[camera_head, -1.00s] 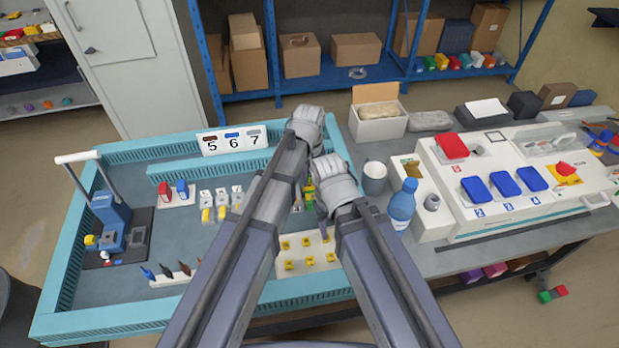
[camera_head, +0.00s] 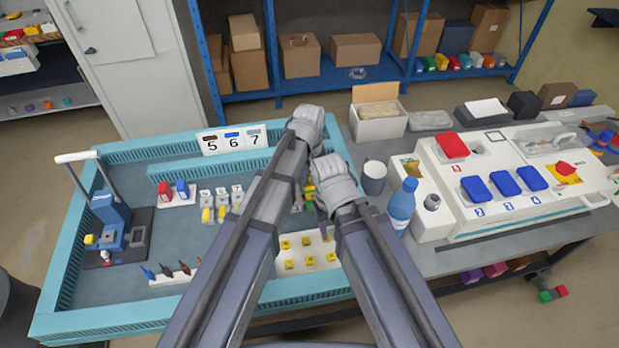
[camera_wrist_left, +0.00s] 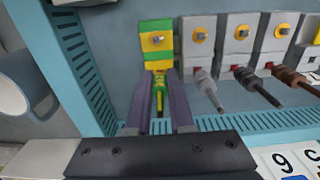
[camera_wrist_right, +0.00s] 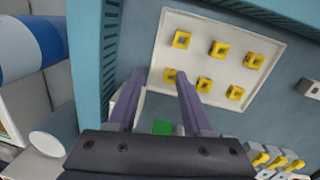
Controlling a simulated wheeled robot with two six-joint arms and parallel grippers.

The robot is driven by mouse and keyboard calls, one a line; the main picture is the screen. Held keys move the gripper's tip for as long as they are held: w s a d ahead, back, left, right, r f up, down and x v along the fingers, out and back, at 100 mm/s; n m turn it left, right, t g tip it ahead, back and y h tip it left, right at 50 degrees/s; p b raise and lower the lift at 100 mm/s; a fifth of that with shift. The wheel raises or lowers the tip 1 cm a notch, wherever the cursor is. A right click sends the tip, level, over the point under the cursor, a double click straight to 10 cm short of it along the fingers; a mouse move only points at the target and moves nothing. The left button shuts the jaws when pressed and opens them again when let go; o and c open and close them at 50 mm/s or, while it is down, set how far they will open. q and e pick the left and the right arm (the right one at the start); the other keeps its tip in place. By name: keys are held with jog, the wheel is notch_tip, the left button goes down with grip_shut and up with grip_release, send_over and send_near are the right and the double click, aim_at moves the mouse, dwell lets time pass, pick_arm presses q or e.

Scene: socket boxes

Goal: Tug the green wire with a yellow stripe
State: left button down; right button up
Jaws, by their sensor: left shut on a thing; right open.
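The green wire with a yellow stripe (camera_wrist_left: 160,98) comes out of a green-and-yellow terminal block (camera_wrist_left: 156,50) in the left wrist view. My left gripper (camera_wrist_left: 160,86) is shut on this wire just below the block, one finger on each side. In the head view, a bit of the green block (camera_head: 309,192) shows between my arms, and my left fingers are hidden there. My right gripper (camera_wrist_right: 160,74) is open and empty, near a white plate (camera_wrist_right: 205,52) with yellow square pieces.
Grey terminal blocks with grey, black and brown wires (camera_wrist_left: 240,72) stand beside the green one. A teal slotted wall (camera_wrist_left: 80,70) runs close by. A cup (camera_head: 374,177) and a blue bottle (camera_head: 402,205) stand right of my arms.

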pick_arm(q)
jog(key=c, duration=0.7)
grip_release()
jog(key=shift+s, duration=0.1)
pick_arm(e)
jog(key=shift+d, duration=0.1)
pick_arm(q)
jog(key=shift+a, duration=0.1)
jog(key=shift+f, duration=0.1)
jog(key=c, duration=0.3)
jog(key=shift+o, duration=0.8)
jog(key=shift+s, duration=0.1)
pick_arm(e)
jog(key=shift+f, duration=0.1)
pick_arm(q)
jog(key=shift+o, duration=0.6)
jog(key=shift+a+r+p, duration=0.1)
jog(key=shift+r+p, duration=0.3)
pick_arm(e)
jog(key=shift+r, duration=0.45)
pick_arm(q)
jog(key=r+p, duration=0.7)
jog(key=shift+w, duration=0.2)
jog(key=shift+f, duration=0.1)
pick_arm(e)
notch_tip(320, 180, up, 7)
jog(key=shift+f, duration=0.15)
